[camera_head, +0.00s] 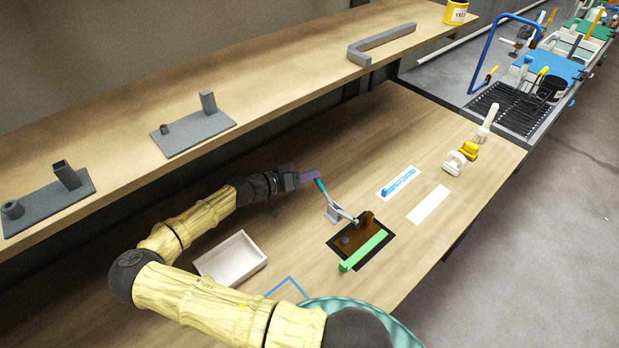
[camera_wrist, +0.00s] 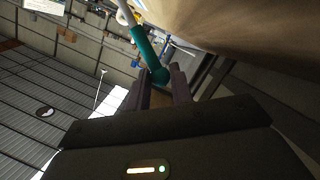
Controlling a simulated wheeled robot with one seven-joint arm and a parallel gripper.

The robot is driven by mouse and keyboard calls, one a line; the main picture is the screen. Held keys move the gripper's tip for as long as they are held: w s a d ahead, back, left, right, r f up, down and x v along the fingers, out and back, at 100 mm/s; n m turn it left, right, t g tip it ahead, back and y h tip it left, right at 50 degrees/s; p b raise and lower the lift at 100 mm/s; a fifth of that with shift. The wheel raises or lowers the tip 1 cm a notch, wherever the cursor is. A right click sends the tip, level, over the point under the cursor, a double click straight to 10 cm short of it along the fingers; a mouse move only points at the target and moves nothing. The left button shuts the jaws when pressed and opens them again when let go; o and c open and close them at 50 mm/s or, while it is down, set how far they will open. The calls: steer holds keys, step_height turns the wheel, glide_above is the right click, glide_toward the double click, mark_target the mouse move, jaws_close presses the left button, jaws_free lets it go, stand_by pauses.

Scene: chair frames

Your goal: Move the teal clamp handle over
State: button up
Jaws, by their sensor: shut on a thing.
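The toggle clamp (camera_head: 340,212) has a grey metal body and a teal handle (camera_head: 320,186). It stands on the workbench at the back left corner of a black-edged square with a brown plate (camera_head: 352,236). The handle slants up and to the left from the body. My gripper (camera_head: 309,176) is shut on the upper end of the teal handle. In the wrist view the teal handle (camera_wrist: 148,52) runs up from between the two fingers (camera_wrist: 163,88).
A green bar (camera_head: 364,251) lies along the front of the plate. A white tray (camera_head: 232,260) sits at the left under my arm. A blue-marked white label (camera_head: 398,183) and a blank white strip (camera_head: 429,205) lie to the right. A shelf (camera_head: 290,75) runs behind the bench.

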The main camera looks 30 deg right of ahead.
steer(key=shift+o, duration=0.2)
steer(key=shift+w+a+f+b, duration=0.1)
steer(key=shift+w+f+b, duration=0.3)
steer(key=shift+f+b, duration=0.4)
steer(key=shift+w+f+b, duration=0.4)
steer(key=shift+f+b, duration=0.2)
steer(key=shift+b, duration=0.3)
steer(key=shift+w+f+b, duration=0.1)
steer(key=shift+f+b, duration=0.45)
steer(key=shift+b, duration=0.1)
steer(key=o, duration=0.9)
steer(key=shift+c, duration=0.2)
steer(key=shift+a+r, duration=0.1)
